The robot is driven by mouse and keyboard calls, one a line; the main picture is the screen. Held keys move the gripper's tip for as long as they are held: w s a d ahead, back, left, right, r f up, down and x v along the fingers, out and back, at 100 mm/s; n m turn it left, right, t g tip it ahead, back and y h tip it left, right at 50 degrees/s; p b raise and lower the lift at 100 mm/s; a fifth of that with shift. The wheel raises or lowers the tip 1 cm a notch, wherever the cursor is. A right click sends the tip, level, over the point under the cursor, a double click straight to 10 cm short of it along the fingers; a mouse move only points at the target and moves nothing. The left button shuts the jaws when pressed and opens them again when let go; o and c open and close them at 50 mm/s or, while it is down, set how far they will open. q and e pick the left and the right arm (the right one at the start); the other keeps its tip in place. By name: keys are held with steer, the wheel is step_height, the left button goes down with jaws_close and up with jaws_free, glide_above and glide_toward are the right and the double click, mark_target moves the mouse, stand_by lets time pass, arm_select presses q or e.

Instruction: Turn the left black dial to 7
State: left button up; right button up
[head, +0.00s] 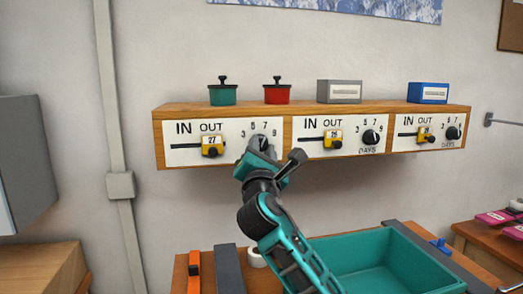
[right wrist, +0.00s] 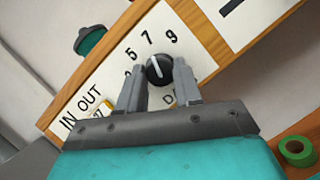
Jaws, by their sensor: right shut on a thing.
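The left black dial (head: 262,142) is on the left white panel (head: 180,153) of the wooden shelf, partly covered by my right gripper (head: 258,155) in the head view. In the right wrist view the round black dial (right wrist: 158,69) sits between the two grey fingers of my right gripper (right wrist: 160,82), which is shut on its sides. The dial's white line points up and slightly left, at or close to the 7 (right wrist: 147,38). The 5 and 9 show on either side; the lowest number is partly hidden by a finger. My left gripper is not in view.
Two more panels to the right have black dials (head: 371,137) (head: 453,133) and yellow sliders (head: 333,139). A teal bin (head: 400,252) is below.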

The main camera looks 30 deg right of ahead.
steer(key=o, duration=1)
steer(key=shift+o, duration=0.2)
steer(key=b+v, duration=0.1)
steer(key=v, duration=1.2)
